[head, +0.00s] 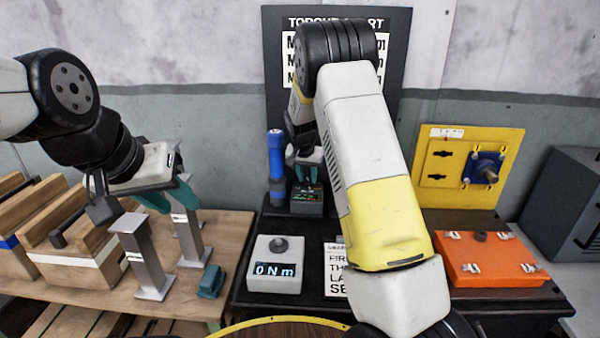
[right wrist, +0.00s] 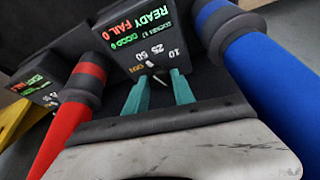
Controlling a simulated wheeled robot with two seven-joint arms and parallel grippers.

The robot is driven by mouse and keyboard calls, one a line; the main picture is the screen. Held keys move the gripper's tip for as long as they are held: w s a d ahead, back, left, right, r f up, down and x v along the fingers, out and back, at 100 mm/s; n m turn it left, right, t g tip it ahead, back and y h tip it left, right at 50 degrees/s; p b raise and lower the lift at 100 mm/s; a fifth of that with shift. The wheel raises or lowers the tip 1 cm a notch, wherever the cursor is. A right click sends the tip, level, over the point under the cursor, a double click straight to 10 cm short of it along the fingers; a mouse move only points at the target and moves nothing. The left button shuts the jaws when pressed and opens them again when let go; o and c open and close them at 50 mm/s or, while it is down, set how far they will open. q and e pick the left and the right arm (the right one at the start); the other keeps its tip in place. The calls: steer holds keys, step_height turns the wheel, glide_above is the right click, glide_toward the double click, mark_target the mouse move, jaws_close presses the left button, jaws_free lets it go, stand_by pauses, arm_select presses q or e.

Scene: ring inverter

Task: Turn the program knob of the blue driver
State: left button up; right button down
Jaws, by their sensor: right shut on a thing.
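The blue driver (head: 277,155) stands upright at the back of the black bench, left of my right arm. It also shows at the right of the right wrist view (right wrist: 270,80). Its small dark control box (head: 307,200) stands beside it, with a lit display (right wrist: 138,28) and a dial marked 10, 25 and 50. My right gripper (right wrist: 160,85) has its teal fingers shut on the program knob (right wrist: 152,66), which is partly hidden between the tips. My left gripper (head: 170,197) is open and empty above the wooden table, near grey posts.
A red driver (right wrist: 75,110) and a second control box (right wrist: 38,88) are left of my right gripper. A torque meter (head: 275,265) reading 0 Nm, an orange box (head: 488,258) and a yellow panel (head: 440,178) are around. Wooden crates (head: 80,250) stand far left.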

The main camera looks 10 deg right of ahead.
steer(key=c, duration=1.1)
jaws_free()
steer(key=shift+o, duration=0.2)
steer(key=v, duration=0.7)
steer(key=shift+r, duration=0.35)
steer(key=shift+s+r, duration=0.1)
steer(key=shift+s, duration=0.1)
